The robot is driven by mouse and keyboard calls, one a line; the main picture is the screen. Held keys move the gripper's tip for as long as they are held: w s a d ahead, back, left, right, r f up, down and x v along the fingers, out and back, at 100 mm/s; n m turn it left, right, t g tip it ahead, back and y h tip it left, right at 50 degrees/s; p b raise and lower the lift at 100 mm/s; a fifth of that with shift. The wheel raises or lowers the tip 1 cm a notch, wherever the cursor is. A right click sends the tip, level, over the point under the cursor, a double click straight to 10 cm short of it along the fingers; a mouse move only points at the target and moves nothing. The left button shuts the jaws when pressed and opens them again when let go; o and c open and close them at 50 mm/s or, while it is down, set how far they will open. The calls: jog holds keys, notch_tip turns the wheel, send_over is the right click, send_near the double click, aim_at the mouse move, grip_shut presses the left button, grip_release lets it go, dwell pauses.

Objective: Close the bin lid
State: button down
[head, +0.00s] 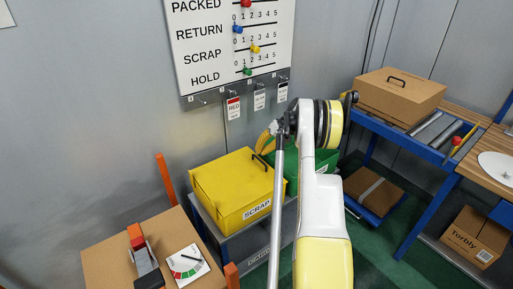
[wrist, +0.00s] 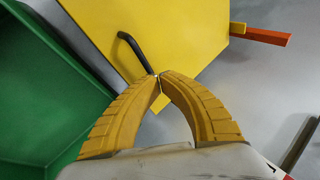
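The yellow bin (head: 240,197) marked SCRAP stands on a grey stand by the wall. Its yellow lid (head: 228,178) lies over the top and looks down; I cannot tell whether it is fully seated. The lid's black handle (wrist: 132,52) is at the edge nearest my gripper. My gripper (wrist: 158,75) has its yellow fingertips together with nothing between them. In the wrist view the tips overlap the lid's corner beside the handle; contact is unclear. In the head view my gripper (head: 268,139) is just beyond the handle, partly hidden by my arm.
A green bin (head: 323,159) stands right of the yellow one, partly behind my arm. Hanging tags (head: 233,107) and a board (head: 230,45) are on the wall above. A cardboard box (head: 400,95) sits on rollers at right. A clamp (head: 143,258) and gauge card (head: 187,263) lie front left.

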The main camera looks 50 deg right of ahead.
jog(key=shift+s+d+f+b, duration=0.1)
jog(key=shift+d+f+b, duration=0.05)
jog(key=shift+f, duration=0.4)
jog(key=shift+d+f+b, duration=0.1)
jog(key=shift+f+b, duration=0.05)
jog(key=shift+f, duration=0.4)
jog(key=shift+r, duration=0.1)
